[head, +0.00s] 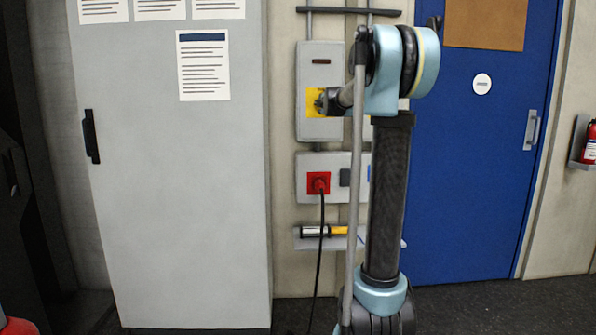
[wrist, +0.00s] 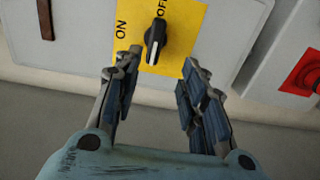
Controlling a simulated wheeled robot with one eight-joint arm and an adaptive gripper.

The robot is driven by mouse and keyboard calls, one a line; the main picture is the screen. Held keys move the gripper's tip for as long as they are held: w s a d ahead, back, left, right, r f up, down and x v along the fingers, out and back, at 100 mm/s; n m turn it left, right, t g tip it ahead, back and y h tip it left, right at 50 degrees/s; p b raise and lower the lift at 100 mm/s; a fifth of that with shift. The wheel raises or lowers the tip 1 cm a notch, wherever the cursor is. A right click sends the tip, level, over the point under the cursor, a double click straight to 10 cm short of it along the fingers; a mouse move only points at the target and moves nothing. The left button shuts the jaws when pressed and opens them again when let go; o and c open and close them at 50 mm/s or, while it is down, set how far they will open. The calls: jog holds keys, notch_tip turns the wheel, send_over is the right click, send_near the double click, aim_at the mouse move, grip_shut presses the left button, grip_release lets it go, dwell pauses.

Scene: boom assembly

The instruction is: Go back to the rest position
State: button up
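My gripper (wrist: 159,66) is open, its two dark padded fingers spread apart with nothing between them. A black rotary knob (wrist: 156,38) on a yellow plate (wrist: 186,40) marked ON and OFF lies just beyond the fingertips, between their lines. The knob looks close to upright in the wrist view, and the fingers do not visibly grip it. In the head view my gripper (head: 326,101) is small and partly hidden by my arm, in front of the yellow plate (head: 311,97) on the upper grey box (head: 319,68).
Below is a grey box with a red socket (head: 318,182) and black cable (head: 320,240). A shelf (head: 312,243) holds a small cylinder. A grey cabinet (head: 180,200) stands left; a blue door (head: 465,180) and fire extinguisher (head: 589,145) are right.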

jog(key=s+f+m+g, duration=0.5)
jog(key=s+f, duration=1.1)
jog(key=s, duration=0.4)
jog(key=s+f+m+g, duration=0.5)
jog(key=s+f+m, duration=0.2)
jog(key=s+f, duration=0.9)
jog(key=s+f+m+g, duration=0.5)
jog(key=s+f, duration=1.1)
jog(key=s, duration=0.8)
jog(key=shift+s+d+m, duration=0.2)
jog(key=shift+s+m, duration=0.15)
jog(key=shift+m, duration=0.05)
jog(key=shift+w+f+g, duration=0.25)
jog(key=shift+w+g, duration=0.05)
jog(key=shift+w, duration=0.2)
